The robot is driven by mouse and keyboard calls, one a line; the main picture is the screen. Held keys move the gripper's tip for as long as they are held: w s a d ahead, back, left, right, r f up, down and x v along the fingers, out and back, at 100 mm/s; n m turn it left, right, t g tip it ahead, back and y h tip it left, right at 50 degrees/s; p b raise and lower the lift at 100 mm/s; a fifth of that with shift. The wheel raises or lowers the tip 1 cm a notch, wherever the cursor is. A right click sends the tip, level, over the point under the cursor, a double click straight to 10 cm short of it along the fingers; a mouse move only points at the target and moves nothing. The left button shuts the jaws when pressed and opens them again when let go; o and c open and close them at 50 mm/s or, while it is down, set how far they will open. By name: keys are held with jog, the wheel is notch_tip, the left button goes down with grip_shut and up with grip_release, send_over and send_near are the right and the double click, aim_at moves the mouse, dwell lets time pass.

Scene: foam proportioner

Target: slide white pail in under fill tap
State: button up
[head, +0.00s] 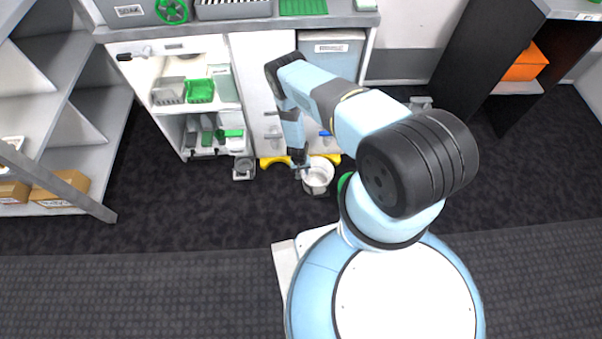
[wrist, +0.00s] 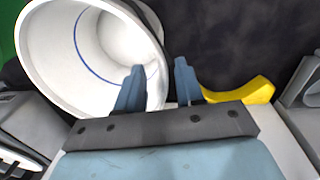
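The white pail (head: 319,181) stands upright on the dark floor in front of the white cabinet. In the wrist view the pail (wrist: 60,45) fills the upper left, with its open mouth and a blue line inside. My gripper (head: 301,172) is low at the pail's left rim. In the wrist view my gripper (wrist: 159,75) has its fingers apart, one overlapping the pail's mouth and the other outside the rim; I see no clamping on it. A blue-handled tap (head: 325,133) and a grey tap (head: 272,136) are on the cabinet front. Which is the fill tap is unclear.
A yellow curved piece (head: 274,161) lies at the cabinet foot, also in the wrist view (wrist: 240,92). A green object (head: 345,181) sits right of the pail, partly hidden by my arm. A small grey object (head: 243,169) stands left. Floor farther left is clear.

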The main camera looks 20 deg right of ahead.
jog(key=shift+f, duration=0.7)
jog(key=shift+c, duration=0.3)
grip_shut()
